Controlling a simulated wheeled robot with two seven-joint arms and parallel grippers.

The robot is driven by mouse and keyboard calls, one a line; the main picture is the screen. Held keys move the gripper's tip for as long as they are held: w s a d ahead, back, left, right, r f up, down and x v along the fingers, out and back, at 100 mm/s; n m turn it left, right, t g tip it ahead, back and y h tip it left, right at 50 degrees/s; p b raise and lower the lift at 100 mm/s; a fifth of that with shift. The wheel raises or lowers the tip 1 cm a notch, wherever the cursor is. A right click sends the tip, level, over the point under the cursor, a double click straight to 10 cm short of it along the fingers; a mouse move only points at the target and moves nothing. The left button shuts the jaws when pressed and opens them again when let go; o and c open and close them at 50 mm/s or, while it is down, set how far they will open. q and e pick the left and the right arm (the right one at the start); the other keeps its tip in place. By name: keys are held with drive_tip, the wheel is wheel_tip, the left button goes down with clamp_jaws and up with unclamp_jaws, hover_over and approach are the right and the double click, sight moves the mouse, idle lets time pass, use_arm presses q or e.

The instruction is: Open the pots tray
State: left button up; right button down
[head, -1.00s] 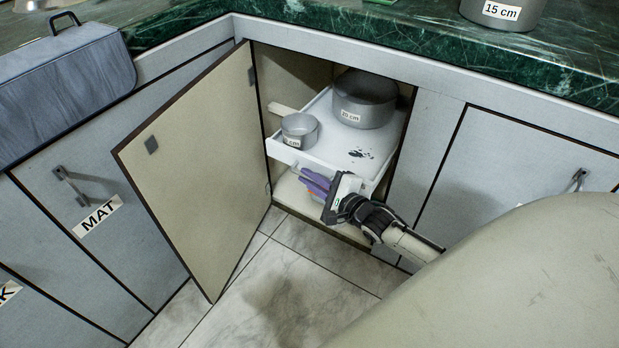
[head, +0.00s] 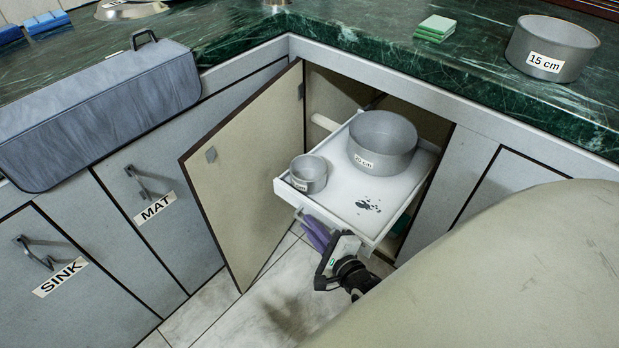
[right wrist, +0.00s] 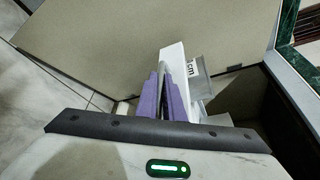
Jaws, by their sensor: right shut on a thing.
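The white pots tray (head: 335,207) is slid partly out of the open cabinet, past the cabinet's front edge. A large grey pot (head: 383,140) stands at its back and a small grey pot (head: 309,173) at its front left. My right gripper (head: 313,230), with purple fingers, is at the tray's front, shut on its handle. In the right wrist view the purple fingers (right wrist: 163,97) are close together against the white tray front (right wrist: 173,62). The fingers largely hide the grip itself. My left gripper is not in view.
The cabinet door (head: 245,170) stands open left of the tray. A green marble counter (head: 480,65) above holds a 15 cm pot (head: 552,50), green sponges (head: 436,27) and a grey padded case (head: 95,110). The tiled floor (head: 262,312) before the cabinet is clear.

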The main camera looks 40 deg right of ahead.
drive_tip(key=shift+d, duration=0.1)
drive_tip(key=c, duration=1.9)
unclamp_jaws()
